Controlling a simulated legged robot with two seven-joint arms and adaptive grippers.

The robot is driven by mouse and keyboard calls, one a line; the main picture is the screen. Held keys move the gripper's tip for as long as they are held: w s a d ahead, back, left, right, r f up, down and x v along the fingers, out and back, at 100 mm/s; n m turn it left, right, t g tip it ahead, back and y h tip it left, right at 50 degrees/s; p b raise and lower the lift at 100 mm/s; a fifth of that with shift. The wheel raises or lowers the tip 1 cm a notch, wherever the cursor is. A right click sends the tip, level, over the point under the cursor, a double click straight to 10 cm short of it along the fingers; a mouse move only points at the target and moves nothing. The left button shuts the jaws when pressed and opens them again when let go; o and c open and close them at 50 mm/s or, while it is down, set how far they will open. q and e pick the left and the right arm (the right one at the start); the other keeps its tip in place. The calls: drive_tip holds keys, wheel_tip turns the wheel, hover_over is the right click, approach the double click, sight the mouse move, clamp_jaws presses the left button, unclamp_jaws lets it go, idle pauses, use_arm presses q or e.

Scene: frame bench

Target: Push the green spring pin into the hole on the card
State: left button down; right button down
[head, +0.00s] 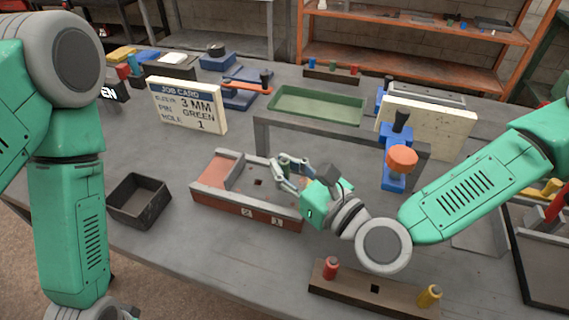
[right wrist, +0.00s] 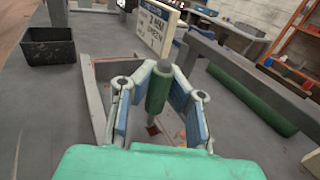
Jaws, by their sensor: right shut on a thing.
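The job card (head: 188,105) stands upright at the back left and reads 3 MM, pin green, hole 1. My right gripper (head: 288,172) is shut on the green spring pin (head: 284,160). In the right wrist view the green pin (right wrist: 158,90) is roughly upright between the fingers, its thin grey lower end pointing down. They are over the red-and-grey fixture (head: 222,198), whose front bears the labels 2 and 1. A dark square hole (head: 258,182) shows in its floor, left of the pin. I cannot tell whether the pin's tip touches the fixture. My left gripper's jaws are out of view.
A wooden rack (head: 345,291) in front holds a red pin (head: 331,268) and a yellow pin (head: 429,295). A black bin (head: 139,200) is left of the fixture. A grey bridge (head: 330,140) with a blue-and-orange clamp (head: 399,165) stands behind it.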

sight(287, 178)
drive_tip(key=shift+d, duration=0.1)
drive_tip(key=shift+d, duration=0.4)
drive_tip(key=shift+a+b, duration=0.15)
drive_tip(key=shift+b, duration=0.35)
idle(0.8)
drive_tip(key=shift+f+b, duration=1.6)
drive_tip(key=shift+f, duration=0.05)
drive_tip(key=c, duration=1.6)
unclamp_jaws()
drive_tip(key=shift+f, duration=0.15)
wheel_tip(287, 178, up, 10)
drive_tip(key=shift+w+r, duration=0.1)
drive_tip(key=shift+r, duration=0.15)
